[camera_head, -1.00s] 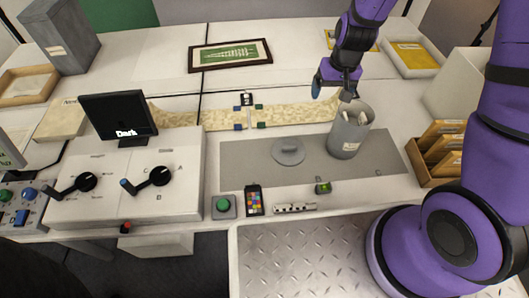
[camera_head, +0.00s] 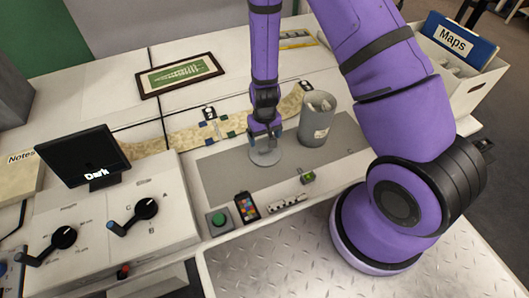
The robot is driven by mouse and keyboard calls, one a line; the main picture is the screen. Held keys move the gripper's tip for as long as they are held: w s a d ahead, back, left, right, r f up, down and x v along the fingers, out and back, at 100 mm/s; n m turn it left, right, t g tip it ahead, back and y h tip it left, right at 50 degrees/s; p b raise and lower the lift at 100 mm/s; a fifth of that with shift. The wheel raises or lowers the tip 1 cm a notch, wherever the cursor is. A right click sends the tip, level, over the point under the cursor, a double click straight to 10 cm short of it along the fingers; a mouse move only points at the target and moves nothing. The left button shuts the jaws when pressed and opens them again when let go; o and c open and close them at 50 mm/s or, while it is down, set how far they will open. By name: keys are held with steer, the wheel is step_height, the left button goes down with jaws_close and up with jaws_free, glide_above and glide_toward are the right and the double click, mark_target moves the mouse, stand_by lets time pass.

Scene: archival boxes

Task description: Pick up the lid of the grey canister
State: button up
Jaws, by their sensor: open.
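The grey lid (camera_head: 264,157) lies flat on the dark grey mat (camera_head: 222,176), left of the canister. The grey canister (camera_head: 316,122) stands upright and uncovered on the mat, with pale rolled items inside and a small label on its front. My gripper (camera_head: 265,137) points down over the lid, and its fingers hide the lid's upper middle and the knob. The jaws are open. I cannot tell whether the fingers touch the lid or stand on either side of the knob.
A map strip (camera_head: 180,137) lies behind. A control panel with a "Dark" screen (camera_head: 83,155) is at left. The mat's left end is bare.

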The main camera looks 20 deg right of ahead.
mark_target(265, 147)
steer(key=shift+s+d+f, duration=0.1)
steer(key=shift+s+f, duration=0.05)
steer(key=shift+f, duration=2.7)
steer(key=c, duration=1)
